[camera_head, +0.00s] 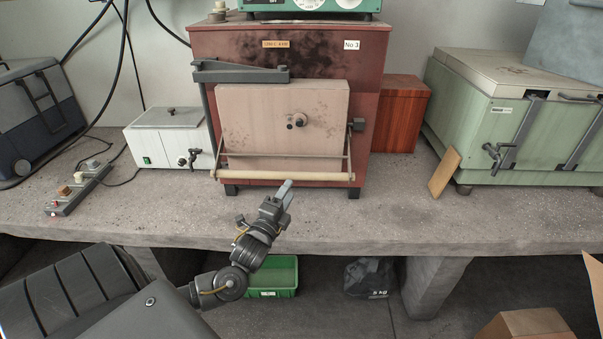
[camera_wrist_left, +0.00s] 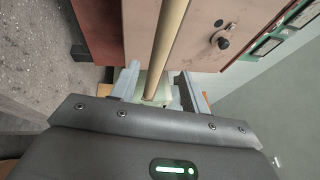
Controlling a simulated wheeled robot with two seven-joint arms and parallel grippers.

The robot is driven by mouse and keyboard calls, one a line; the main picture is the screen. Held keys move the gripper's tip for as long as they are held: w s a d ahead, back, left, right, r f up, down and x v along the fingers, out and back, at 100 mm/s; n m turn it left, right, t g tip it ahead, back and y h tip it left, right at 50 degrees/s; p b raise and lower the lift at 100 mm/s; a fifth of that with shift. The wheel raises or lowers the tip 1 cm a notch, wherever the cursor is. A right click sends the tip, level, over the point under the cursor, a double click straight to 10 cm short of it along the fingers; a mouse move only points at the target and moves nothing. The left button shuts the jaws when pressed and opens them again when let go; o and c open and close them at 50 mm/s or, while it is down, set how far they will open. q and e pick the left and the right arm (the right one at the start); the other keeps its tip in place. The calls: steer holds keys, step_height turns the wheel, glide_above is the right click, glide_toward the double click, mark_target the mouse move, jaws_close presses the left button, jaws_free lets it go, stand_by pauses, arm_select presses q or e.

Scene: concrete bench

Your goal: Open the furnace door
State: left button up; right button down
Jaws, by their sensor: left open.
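The furnace (camera_head: 290,60) is a dark red box on the bench. Its pale pinkish door (camera_head: 250,115) is closed against the front and also shows in the left wrist view (camera_wrist_left: 200,45). A cream handle bar (camera_head: 325,176) runs across below the door on metal side arms. My left gripper (camera_head: 287,186) is open at the bar, near its middle. In the left wrist view, the bar (camera_wrist_left: 169,45) runs between the two fingers of my left gripper (camera_wrist_left: 158,85); I cannot tell whether they touch it. My right gripper is not in view.
A white box with a tap (camera_head: 168,138) and a power strip (camera_head: 78,188) stand left of the furnace. A green chest (camera_head: 500,125) stands to the right, with a leaning wooden piece (camera_head: 444,173) before it. The bench front (camera_head: 370,215) is clear.

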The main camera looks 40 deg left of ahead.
arm_select(q)
steer(key=p+x, duration=0.1)
steer(key=x, duration=0.8)
steer(key=shift+w, duration=0.4)
steer(key=shift+a, duration=0.1)
jaws_close()
